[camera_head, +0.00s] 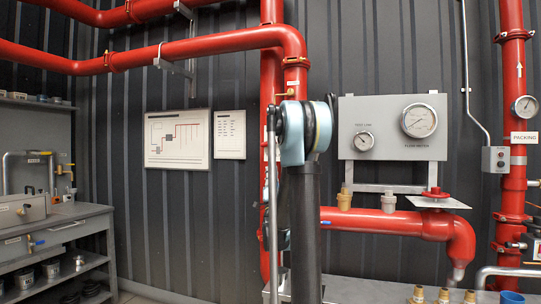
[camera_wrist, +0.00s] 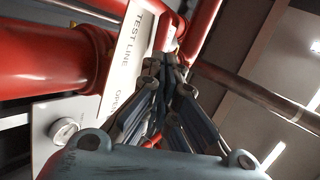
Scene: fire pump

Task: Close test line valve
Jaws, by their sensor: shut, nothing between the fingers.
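In the wrist view a white plate (camera_wrist: 126,58) reads "TEST LINE", with "OPEN" lettered below it. My gripper (camera_wrist: 170,62) is shut and empty, its dark fingers reaching up beside the plate's right edge. Whether they touch the plate or a valve behind them is unclear. Bits of red show behind and between the fingers; I cannot tell if they belong to the valve's wheel. In the head view a red handwheel (camera_head: 436,193) sits above a white plate at the right, its lettering unreadable. My gripper is hidden behind my own arm there.
A grey gauge panel (camera_head: 392,128) with two dials hangs above a thick red pipe (camera_head: 385,222). A gauge (camera_wrist: 63,131) also shows in the wrist view, beside a large red pipe (camera_wrist: 50,60). A workbench (camera_head: 60,222) stands at the left. Brass fittings (camera_head: 443,296) stand at the lower right.

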